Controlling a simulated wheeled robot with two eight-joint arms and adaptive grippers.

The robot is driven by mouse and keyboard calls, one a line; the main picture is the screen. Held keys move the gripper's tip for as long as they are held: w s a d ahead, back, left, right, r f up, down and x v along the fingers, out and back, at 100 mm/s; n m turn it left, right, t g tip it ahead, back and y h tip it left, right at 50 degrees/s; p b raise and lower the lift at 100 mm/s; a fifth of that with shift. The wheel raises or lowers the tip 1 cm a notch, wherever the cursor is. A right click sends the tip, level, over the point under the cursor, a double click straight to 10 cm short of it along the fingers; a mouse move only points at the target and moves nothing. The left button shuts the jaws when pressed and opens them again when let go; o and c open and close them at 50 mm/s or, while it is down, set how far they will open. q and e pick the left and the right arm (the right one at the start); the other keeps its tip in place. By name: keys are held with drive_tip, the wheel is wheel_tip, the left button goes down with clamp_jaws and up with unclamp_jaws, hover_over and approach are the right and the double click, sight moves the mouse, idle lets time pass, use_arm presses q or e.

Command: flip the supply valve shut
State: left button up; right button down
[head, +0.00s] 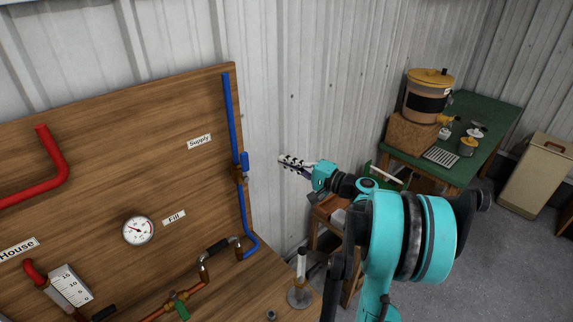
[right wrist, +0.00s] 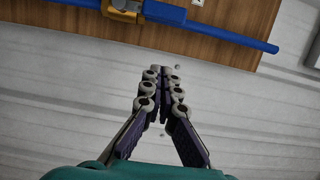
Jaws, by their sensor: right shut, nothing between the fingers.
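The supply valve has a brass body (head: 239,173) and a blue handle (head: 244,161) on the blue pipe (head: 231,105) at the board's right edge, below the "Supply" label (head: 199,141). The handle lies roughly along the pipe. In the right wrist view the brass body (right wrist: 124,8) and blue handle (right wrist: 163,13) show at the top edge, partly cut off. My right gripper (head: 283,160) is shut and empty, to the right of the handle and apart from it. Its fingertips (right wrist: 161,72) also show below the pipe in the right wrist view. My left gripper is not in view.
The wooden board (head: 110,130) carries a dial gauge (head: 138,230), red pipes (head: 55,160) and a green-handled valve (head: 180,308). A metal stand (head: 299,290) is on the ledge below. A green table (head: 490,115) stands at the back right. Corrugated wall is behind my gripper.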

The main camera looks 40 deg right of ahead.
sight(245, 168)
drive_tip(key=w+a+b, duration=0.1)
drive_tip(key=w+a, duration=0.5)
